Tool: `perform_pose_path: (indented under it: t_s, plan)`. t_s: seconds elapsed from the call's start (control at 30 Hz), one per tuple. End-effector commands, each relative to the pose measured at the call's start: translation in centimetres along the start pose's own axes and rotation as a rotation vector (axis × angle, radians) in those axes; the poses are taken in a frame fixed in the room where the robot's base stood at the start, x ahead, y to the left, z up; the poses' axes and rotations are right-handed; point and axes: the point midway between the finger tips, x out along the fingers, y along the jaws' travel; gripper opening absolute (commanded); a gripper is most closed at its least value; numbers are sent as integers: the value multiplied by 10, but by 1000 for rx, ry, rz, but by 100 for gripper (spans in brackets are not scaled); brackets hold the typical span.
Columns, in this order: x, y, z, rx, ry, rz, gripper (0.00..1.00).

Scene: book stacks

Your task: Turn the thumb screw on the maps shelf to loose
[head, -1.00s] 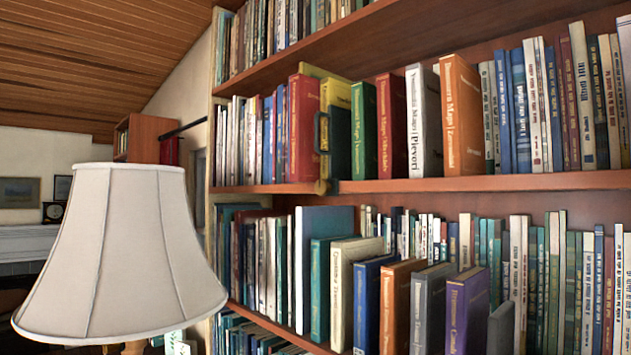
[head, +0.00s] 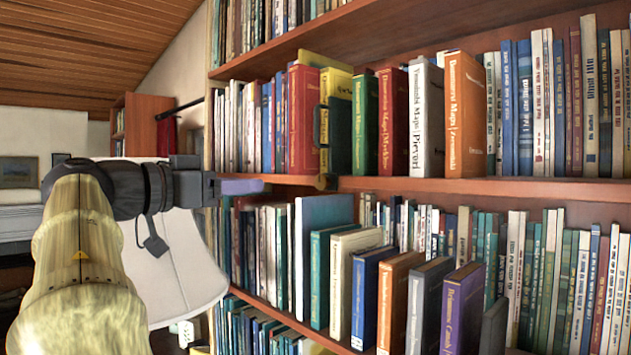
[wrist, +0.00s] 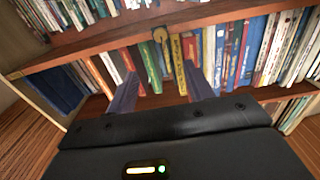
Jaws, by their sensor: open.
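The screw's setting cannot be read.
Map books (head: 391,122) in several colours stand close behind the bracket. A lower shelf of books (head: 350,290) lies beneath. A white lampshade (head: 185,265) stands at the left, partly hidden behind my arm. Open space lies in front of the shelves.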

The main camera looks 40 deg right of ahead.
Motion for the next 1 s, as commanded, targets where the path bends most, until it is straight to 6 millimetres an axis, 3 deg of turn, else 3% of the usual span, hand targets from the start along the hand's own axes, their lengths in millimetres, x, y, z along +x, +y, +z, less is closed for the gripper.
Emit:
perform_pose_path:
  t_s: [0.27, 0.47, 1.0]
  plan:
    - [2, -1, 1, -4, -3, -2, 52]
    - [16, 0, -1, -7, -4, 0, 52]
    - [108, 0, -3, -10, -4, 1, 52]
